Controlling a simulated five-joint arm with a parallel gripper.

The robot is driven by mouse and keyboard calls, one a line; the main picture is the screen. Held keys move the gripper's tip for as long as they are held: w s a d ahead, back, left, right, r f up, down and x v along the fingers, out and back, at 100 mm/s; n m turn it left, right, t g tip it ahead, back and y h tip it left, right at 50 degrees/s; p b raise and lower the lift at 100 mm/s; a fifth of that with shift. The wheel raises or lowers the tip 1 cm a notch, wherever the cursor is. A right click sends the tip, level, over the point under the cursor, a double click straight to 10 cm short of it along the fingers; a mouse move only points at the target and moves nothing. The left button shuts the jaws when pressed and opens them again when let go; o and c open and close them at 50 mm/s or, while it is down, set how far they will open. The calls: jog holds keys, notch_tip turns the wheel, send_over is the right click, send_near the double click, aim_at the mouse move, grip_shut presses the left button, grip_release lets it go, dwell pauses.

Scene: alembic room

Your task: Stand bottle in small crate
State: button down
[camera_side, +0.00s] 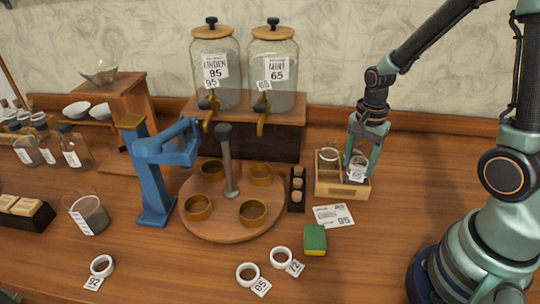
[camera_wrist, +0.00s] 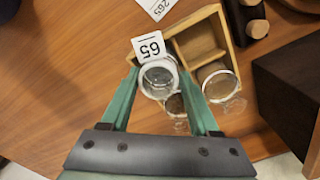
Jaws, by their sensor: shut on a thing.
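My gripper (camera_side: 361,160) is shut on a small glass bottle (camera_side: 357,172) with a white collar and a tag reading 65. The bottle (camera_wrist: 158,80) shows between my fingers (camera_wrist: 157,76) in the wrist view. It looks upright, over or inside one end of the small wooden crate (camera_side: 331,188). I cannot tell whether its base touches the crate floor. The crate (camera_wrist: 232,44) has several compartments, and one near its far corner in the wrist view looks empty. Another glass jar (camera_side: 327,158) stands in the crate beside the held bottle; it also shows in the wrist view (camera_wrist: 216,82).
A price card (camera_side: 333,216) and a green-yellow sponge (camera_side: 315,239) lie in front of the crate. A dark rack (camera_side: 297,190) and a round turntable with brass rings (camera_side: 232,222) are to its left. Two large dispensers (camera_side: 272,80) stand behind. Tagged white rings (camera_side: 281,257) lie in front.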

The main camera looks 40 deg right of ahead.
jog(key=shift+c, duration=0.6)
grip_release()
notch_tip(320, 180, up, 12)
jog(key=s+a+r+n+t, duration=0.2)
jog(key=a+r+n+t, duration=0.3)
jog(key=n, duration=1.1)
jog(key=shift+s+a+r+t, duration=0.25)
jog(key=shift+a+r, duration=0.5)
jog(key=shift+a, duration=0.4)
